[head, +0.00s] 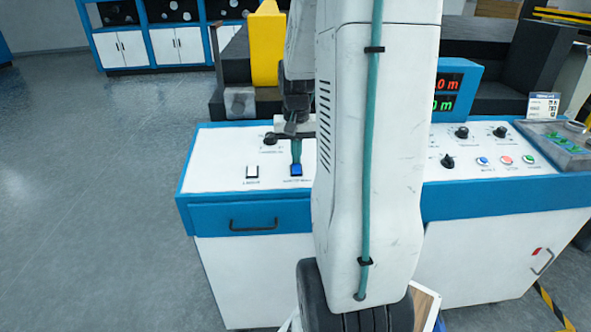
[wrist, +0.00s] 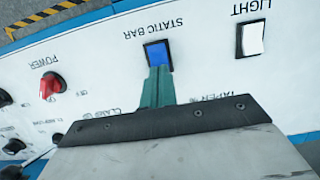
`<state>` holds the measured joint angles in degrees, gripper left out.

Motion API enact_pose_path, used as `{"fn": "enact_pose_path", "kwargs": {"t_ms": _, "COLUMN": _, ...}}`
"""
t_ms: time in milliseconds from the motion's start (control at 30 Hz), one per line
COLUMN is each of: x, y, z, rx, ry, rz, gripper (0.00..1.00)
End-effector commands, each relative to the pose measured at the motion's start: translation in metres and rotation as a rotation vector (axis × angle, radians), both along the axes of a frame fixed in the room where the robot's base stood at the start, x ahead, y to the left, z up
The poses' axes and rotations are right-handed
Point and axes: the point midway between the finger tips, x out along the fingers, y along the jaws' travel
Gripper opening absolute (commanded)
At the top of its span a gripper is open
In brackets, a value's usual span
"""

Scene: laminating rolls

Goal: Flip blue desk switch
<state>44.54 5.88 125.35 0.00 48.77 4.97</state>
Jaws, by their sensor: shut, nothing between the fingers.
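The blue desk switch (head: 296,170) sits on the white sloped top of the desk, left of my arm in the head view. In the wrist view the blue switch (wrist: 158,54) is labelled STATIC BAR. My gripper (head: 296,160) is shut and empty, with its teal fingers pointing down at the switch. In the wrist view the closed fingertips (wrist: 158,72) are at the near edge of the blue switch and hide a little of it. I cannot tell whether they touch it.
A white LIGHT switch (wrist: 252,38) is beside the blue one; it also shows in the head view (head: 252,171). A red POWER knob (wrist: 50,86) is on the other side. Several buttons and knobs fill the desk's right part, below a blue display box (head: 456,90).

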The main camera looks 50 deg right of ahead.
Motion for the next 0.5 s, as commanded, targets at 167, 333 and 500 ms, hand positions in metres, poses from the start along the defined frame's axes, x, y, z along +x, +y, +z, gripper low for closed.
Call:
{"fn": "enact_pose_path", "kwargs": {"t_ms": 167, "x": 0.0, "y": 0.0, "z": -0.0029, "rx": 0.0, "ry": 0.0, "rz": 0.0, "gripper": 0.0}}
{"fn": "enact_pose_path", "kwargs": {"t_ms": 333, "x": -0.0001, "y": 0.0001, "z": -0.0055, "rx": 0.001, "ry": 0.001, "rz": 0.0, "gripper": 0.0}}
{"fn": "enact_pose_path", "kwargs": {"t_ms": 500, "x": -0.0005, "y": 0.0005, "z": -0.0085, "rx": 0.002, "ry": 0.002, "rz": 0.0, "gripper": 0.0}}
